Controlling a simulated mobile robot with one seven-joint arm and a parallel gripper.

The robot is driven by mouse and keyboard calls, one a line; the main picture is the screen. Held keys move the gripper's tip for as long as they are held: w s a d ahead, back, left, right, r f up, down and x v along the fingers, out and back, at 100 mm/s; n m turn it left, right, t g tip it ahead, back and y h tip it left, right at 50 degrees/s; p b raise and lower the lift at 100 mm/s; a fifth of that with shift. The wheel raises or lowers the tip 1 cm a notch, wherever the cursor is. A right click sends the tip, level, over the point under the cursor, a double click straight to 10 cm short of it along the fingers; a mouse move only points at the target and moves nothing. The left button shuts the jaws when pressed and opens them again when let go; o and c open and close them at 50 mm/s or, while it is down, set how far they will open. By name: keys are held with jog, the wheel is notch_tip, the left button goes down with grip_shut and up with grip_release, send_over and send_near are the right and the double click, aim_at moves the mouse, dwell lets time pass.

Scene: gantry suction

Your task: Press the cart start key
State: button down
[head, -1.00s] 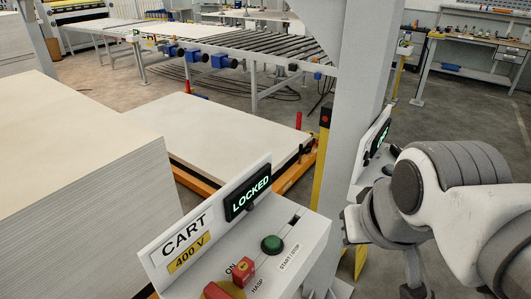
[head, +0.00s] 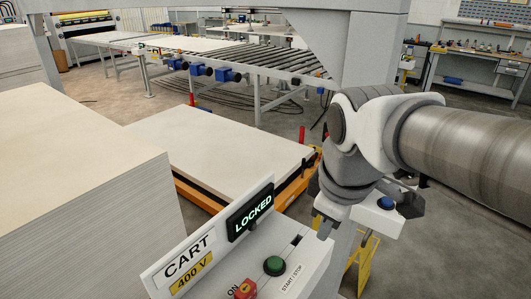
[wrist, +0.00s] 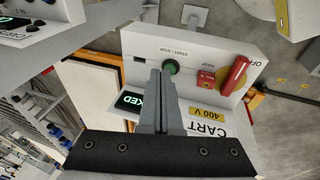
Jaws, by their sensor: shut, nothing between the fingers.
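The cart control box (head: 205,262) stands at the bottom of the head view, with a "CART 400 V" label and a display (head: 250,215) reading "LOCKED". Its green start/stop key (head: 274,265) sits right of the red hasp piece (head: 244,289). The wrist view shows the green key (wrist: 171,67) just beyond my fingertips, and a red rotary handle (wrist: 235,75) on a yellow disc. My gripper (head: 325,230) is shut and empty, pointing down, above and right of the key in the head view. In the wrist view its fingers (wrist: 161,72) partly cover the display; contact with the key cannot be told.
A pale board stack (head: 80,190) fills the left. A low orange-framed platform (head: 225,150) lies behind the cart box, and a roller conveyor (head: 270,65) farther back.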

jog(key=w+a+n+g+p, duration=0.15)
jog(key=w+a+n, duration=0.25)
jog(key=n, duration=0.4)
jog(key=n+g+h, duration=0.1)
jog(key=n+g, duration=0.1)
jog(key=n, duration=0.8)
send_over(274, 261)
jog(key=a, duration=0.2)
jog(key=f, duration=0.2)
jog(key=shift+w+d+r+p, duration=0.15)
jog(key=shift+w+d+p, duration=0.05)
jog(key=shift+p, duration=0.2)
jog(key=f, duration=0.4)
jog(key=d+f, duration=0.1)
jog(key=f, duration=0.4)
jog(key=f+b, duration=0.1)
jog(key=f, duration=0.4)
jog(key=shift+s+d, duration=0.15)
